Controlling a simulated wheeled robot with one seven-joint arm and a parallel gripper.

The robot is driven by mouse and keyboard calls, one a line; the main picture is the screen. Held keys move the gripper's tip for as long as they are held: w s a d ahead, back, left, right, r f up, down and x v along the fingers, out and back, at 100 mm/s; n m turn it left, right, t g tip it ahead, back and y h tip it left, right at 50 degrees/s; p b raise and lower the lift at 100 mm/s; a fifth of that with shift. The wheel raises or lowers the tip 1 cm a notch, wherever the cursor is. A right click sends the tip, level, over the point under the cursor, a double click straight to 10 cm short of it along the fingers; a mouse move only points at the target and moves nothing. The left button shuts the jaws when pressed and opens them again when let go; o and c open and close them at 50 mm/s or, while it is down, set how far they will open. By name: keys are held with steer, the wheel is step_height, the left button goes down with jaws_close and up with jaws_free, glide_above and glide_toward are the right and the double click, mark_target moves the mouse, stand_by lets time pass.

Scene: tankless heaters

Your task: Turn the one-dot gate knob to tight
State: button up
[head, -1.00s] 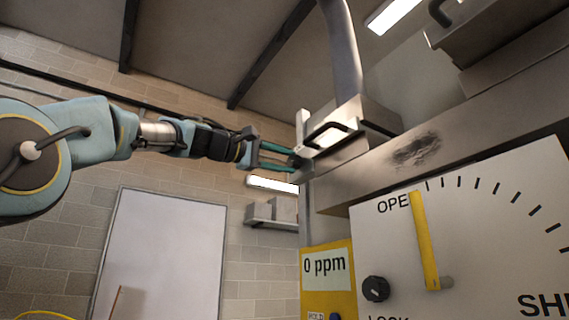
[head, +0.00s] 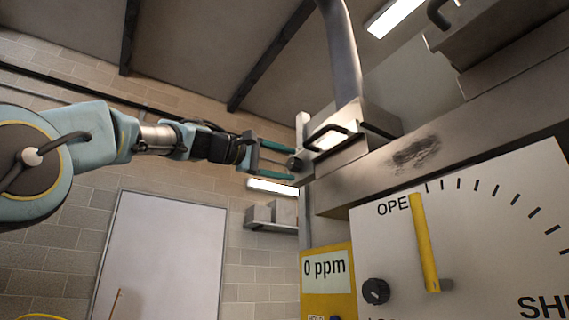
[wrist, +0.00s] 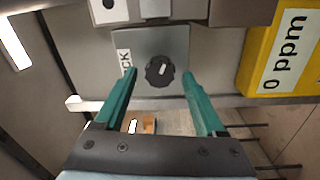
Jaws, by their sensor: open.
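In the wrist view a dark round knob (wrist: 159,71) with a pale mark sits on a grey plate (wrist: 178,48), beside lettering that reads "CK". I cannot make out a dot marking for it. My gripper (wrist: 160,80) is open, with one teal finger on each side of the knob and a visible gap on both sides. In the head view my gripper (head: 292,164) reaches the left end of the metal housing, and a small dark knob (head: 295,163) shows between its fingertips.
A large dial panel (head: 480,230) with a yellow pointer (head: 427,245) near "OPE" and another black knob (head: 376,291) stands at the right. A yellow meter (head: 327,275) reads "0 ppm".

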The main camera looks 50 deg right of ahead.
steer(key=b+v, duration=0.4)
steer(key=v, duration=0.6)
steer(key=shift+w+a+b, duration=0.15)
steer(key=shift+a+b, duration=0.15)
steer(key=shift+a, duration=0.1)
steer(key=shift+f, duration=0.2)
